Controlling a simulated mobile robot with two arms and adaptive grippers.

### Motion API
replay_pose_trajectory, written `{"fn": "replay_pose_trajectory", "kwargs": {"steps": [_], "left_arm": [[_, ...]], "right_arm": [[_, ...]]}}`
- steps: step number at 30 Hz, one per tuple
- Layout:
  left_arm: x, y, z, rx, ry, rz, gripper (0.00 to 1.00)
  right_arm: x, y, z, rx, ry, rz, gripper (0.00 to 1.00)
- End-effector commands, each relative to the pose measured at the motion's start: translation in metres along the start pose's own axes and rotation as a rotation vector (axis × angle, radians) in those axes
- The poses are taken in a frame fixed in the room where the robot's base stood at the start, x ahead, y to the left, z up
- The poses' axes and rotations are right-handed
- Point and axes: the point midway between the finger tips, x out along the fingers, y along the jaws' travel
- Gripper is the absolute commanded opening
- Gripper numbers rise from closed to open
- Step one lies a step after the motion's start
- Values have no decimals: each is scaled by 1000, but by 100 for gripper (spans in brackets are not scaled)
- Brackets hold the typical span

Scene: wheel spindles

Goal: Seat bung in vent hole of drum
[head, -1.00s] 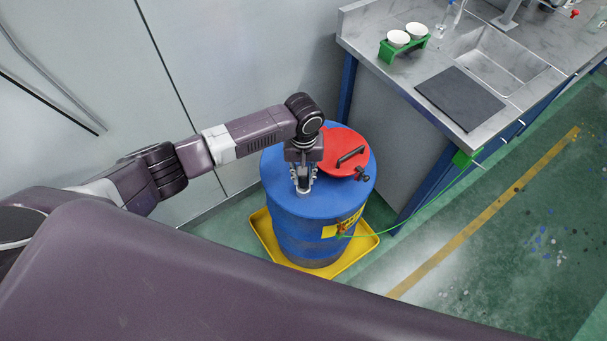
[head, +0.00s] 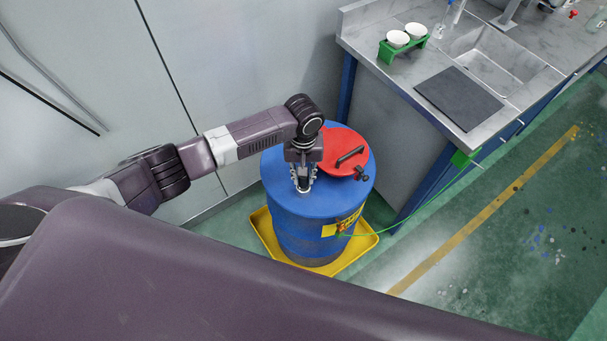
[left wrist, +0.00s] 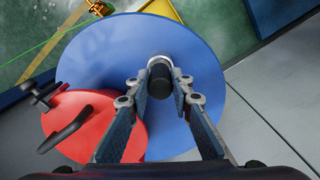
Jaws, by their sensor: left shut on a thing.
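The blue drum (head: 290,234) stands upright and also fills much of the left wrist view (left wrist: 100,55). My left gripper (head: 304,183) points down over its top, left of the red lid (head: 336,138). In the left wrist view my left gripper (left wrist: 160,88) is shut on a black cylindrical bung (left wrist: 160,80). The bung's far end is at a pale metal collar, the vent hole (left wrist: 159,58), on the drum top. The bung overlaps the collar, so I cannot tell how deep it sits. My right gripper is not in view.
The red lid, with a black handle (left wrist: 64,130), covers part of the drum top. A yellow tray (head: 262,238) lies under the drum. A green wire (head: 420,214) runs from the drum to the bench (head: 400,72) at right. A wall is close behind.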

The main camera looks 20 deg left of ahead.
Motion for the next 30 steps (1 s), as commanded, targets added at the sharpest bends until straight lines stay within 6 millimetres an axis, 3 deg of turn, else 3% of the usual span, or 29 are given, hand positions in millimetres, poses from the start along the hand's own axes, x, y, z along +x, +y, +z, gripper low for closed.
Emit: {"fn": "replay_pose_trajectory", "kwargs": {"steps": [30], "left_arm": [[0, 0, 0, 0, 1, 0, 0]], "right_arm": [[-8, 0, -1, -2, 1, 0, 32]]}}
